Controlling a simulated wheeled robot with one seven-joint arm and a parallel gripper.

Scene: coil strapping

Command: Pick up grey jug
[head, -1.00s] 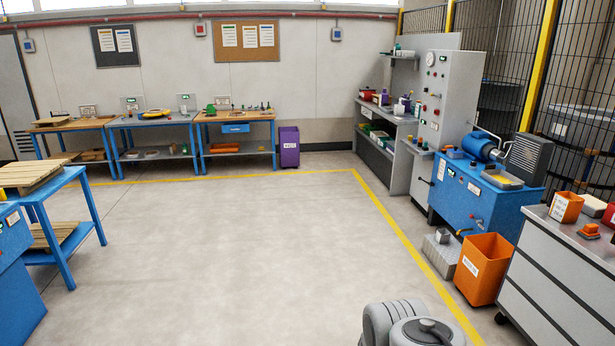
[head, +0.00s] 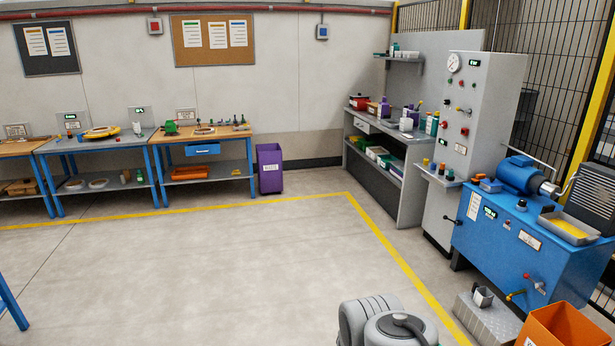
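A small grey vessel that looks like the grey jug (head: 482,297) stands on a low grey metal step (head: 487,320) at the lower right, in front of the blue machine. It is small in the picture, so its details are hard to make out. Part of my own grey arm shows at the bottom centre, to the left of the step and nearer to me. My gripper is not in view.
A blue machine (head: 530,238) stands behind the step, and an orange bin (head: 567,328) is right beside it. A grey cabinet (head: 470,150), a shelf unit (head: 400,190), a purple bin (head: 270,170) and workbenches line the back. The middle floor is clear.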

